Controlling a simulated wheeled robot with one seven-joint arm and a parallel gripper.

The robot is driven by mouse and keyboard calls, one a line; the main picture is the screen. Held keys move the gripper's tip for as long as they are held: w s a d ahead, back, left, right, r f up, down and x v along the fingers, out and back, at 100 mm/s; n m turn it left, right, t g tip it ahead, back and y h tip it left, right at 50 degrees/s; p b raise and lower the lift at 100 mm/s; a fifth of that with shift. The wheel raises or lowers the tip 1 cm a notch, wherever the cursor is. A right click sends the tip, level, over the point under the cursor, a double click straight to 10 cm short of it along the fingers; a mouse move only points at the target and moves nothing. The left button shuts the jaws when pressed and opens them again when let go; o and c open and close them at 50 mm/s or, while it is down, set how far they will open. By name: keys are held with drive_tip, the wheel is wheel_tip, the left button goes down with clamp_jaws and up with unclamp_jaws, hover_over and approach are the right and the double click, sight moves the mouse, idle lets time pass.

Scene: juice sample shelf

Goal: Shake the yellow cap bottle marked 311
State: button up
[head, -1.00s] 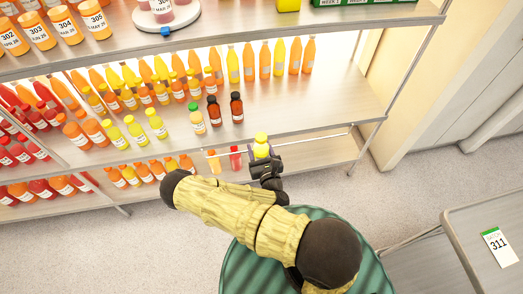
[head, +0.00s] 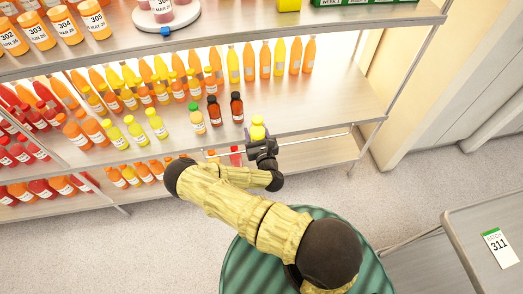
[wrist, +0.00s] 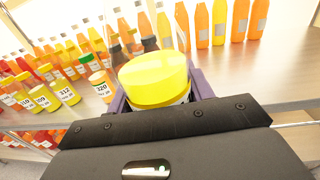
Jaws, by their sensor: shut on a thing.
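A bottle with a yellow cap (head: 258,121) is held upright in my gripper (head: 260,138), in front of the middle shelf's front edge. In the wrist view the yellow cap (wrist: 154,80) fills the middle, between the purple fingers of my gripper (wrist: 155,100). My gripper is shut on this bottle. Its label is mostly hidden, so I cannot read a number on it. A card marked 311 (head: 498,246) lies on the grey table at the right.
The middle shelf (head: 310,110) holds rows of orange, yellow and red bottles. A green-capped bottle (head: 196,117) and two dark bottles (head: 235,107) stand near the held bottle. The shelf's right end is clear. The grey table (head: 460,225) stands at lower right.

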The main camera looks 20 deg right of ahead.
drive_tip(key=s, duration=0.8)
drive_tip(key=w, duration=0.7)
drive_tip(key=shift+w+a+r, duration=0.1)
drive_tip(key=shift+w+r, duration=0.05)
drive_tip(key=shift+w+f, duration=0.2)
drive_tip(key=s, duration=0.7)
drive_tip(key=shift+s+a+r, duration=0.15)
drive_tip(key=shift+a, duration=0.15)
